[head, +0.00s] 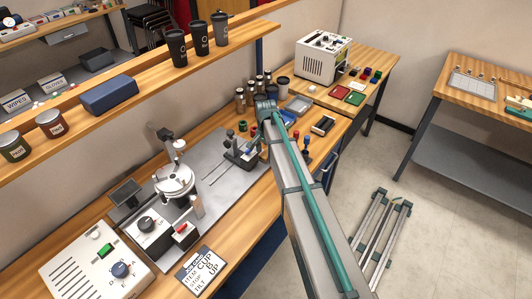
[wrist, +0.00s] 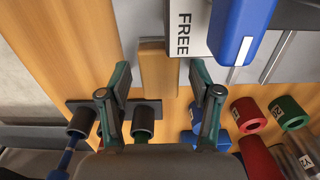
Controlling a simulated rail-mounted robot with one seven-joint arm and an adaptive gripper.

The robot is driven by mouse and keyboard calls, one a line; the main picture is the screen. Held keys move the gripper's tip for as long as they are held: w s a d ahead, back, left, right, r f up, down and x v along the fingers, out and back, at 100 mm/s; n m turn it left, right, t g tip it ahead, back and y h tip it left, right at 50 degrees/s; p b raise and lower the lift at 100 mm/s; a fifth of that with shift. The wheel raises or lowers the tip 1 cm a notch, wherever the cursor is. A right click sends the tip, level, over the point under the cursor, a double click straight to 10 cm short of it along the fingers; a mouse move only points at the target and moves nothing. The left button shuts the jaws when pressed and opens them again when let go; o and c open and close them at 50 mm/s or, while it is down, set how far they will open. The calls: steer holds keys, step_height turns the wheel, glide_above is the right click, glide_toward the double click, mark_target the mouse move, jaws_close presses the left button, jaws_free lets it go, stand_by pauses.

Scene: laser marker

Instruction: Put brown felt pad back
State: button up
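My gripper (wrist: 160,72) shows in the wrist view with its two teal-and-grey fingers spread apart. It is open and nothing is clamped in it. A light wood-coloured strip (wrist: 158,65) lies between the fingers in the picture, with a gap on both sides; I cannot tell its height or whether it is part of the bench. I cannot make out a brown felt pad for certain in either view. In the head view my arm hides the gripper and part of the bench under it.
In the wrist view a grey block marked FREE (wrist: 184,28) and a blue block (wrist: 238,30) are ahead. A red ring (wrist: 248,114) and a green ring (wrist: 288,113) are at right; a dark cylindrical holder (wrist: 80,122) is at left. The marking machine (head: 175,182) stands on the bench.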

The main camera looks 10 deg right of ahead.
mark_target(266, 153)
step_height(266, 153, up, 12)
steer(key=b, duration=0.3)
steer(key=shift+r+b, duration=0.2)
steer(key=shift+b, duration=0.2)
stand_by(0.4)
